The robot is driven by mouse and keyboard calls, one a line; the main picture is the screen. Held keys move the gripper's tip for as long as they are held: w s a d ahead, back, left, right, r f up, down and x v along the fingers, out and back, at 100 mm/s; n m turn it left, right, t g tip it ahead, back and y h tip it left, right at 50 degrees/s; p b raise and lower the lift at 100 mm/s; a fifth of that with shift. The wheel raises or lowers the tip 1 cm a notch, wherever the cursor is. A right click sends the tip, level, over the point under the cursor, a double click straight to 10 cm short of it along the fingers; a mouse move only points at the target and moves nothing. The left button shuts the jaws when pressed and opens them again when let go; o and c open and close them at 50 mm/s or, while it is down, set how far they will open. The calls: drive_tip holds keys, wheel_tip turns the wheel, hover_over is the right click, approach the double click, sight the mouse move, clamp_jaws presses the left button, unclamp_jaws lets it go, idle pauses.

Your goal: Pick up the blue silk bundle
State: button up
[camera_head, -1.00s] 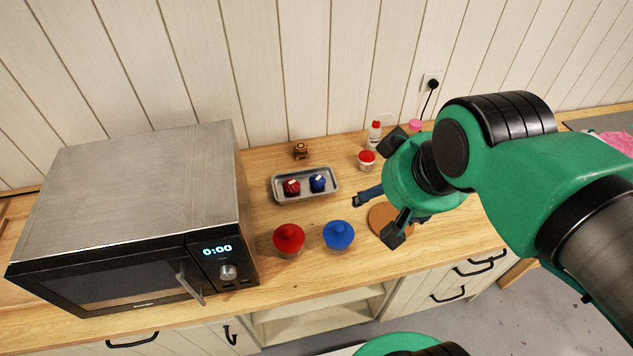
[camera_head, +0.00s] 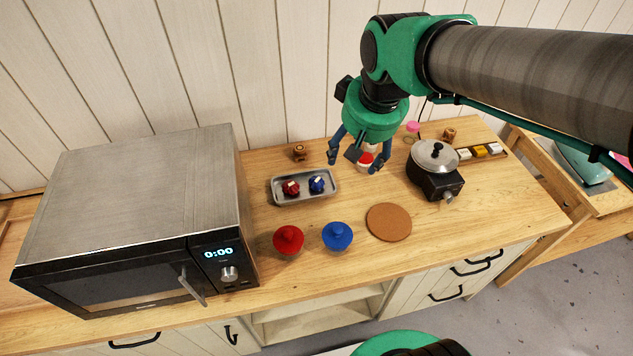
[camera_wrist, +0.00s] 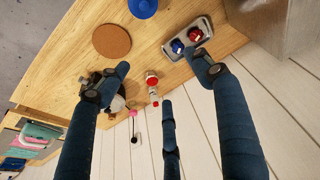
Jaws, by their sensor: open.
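The blue silk bundle (camera_head: 317,184) lies in a grey metal tray (camera_head: 331,199), to the right of a red bundle (camera_head: 290,188). In the wrist view the blue bundle (camera_wrist: 177,46) also lies in the tray (camera_wrist: 232,40), left of the red one. My gripper (camera_head: 355,156) is open and empty. It hangs above the counter to the right of the tray, near a small red-topped jar (camera_head: 366,162). Its fingers touch neither bundle.
A microwave (camera_head: 140,220) stands at left. A burner with a lidded pan (camera_head: 436,156) stands at right. A small wooden block (camera_head: 300,152) is behind the tray.

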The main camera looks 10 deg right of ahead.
drive_tip(key=w+a+f+n+g+p, duration=0.1)
drive_tip(key=w+f, duration=0.3)
drive_tip(key=w, duration=0.3)
drive_tip(key=w+f+g+p, duration=0.1)
drive_tip(key=w+f, duration=0.3)
drive_tip(key=w, duration=0.3)
drive_tip(key=n+g+p, duration=0.1)
drive_tip(key=g, duration=0.1)
hover_over(317, 180)
wheel_tip(317, 180, down, 13)
drive_tip(key=shift+w+a+f, duration=0.15)
drive_tip(key=shift+a+f, duration=0.05)
drive_tip(key=shift+f, duration=0.25)
drive_tip(key=shift+f, duration=4.25)
drive_tip(key=shift+d+f+b, duration=0.15)
drive_tip(key=shift+f+b, duration=0.05)
drive_tip(key=shift+f, duration=1.15)
drive_tip(key=shift+d+f+b, duration=0.1)
drive_tip(key=shift+f+b, duration=0.1)
drive_tip(key=shift+f, duration=1.1)
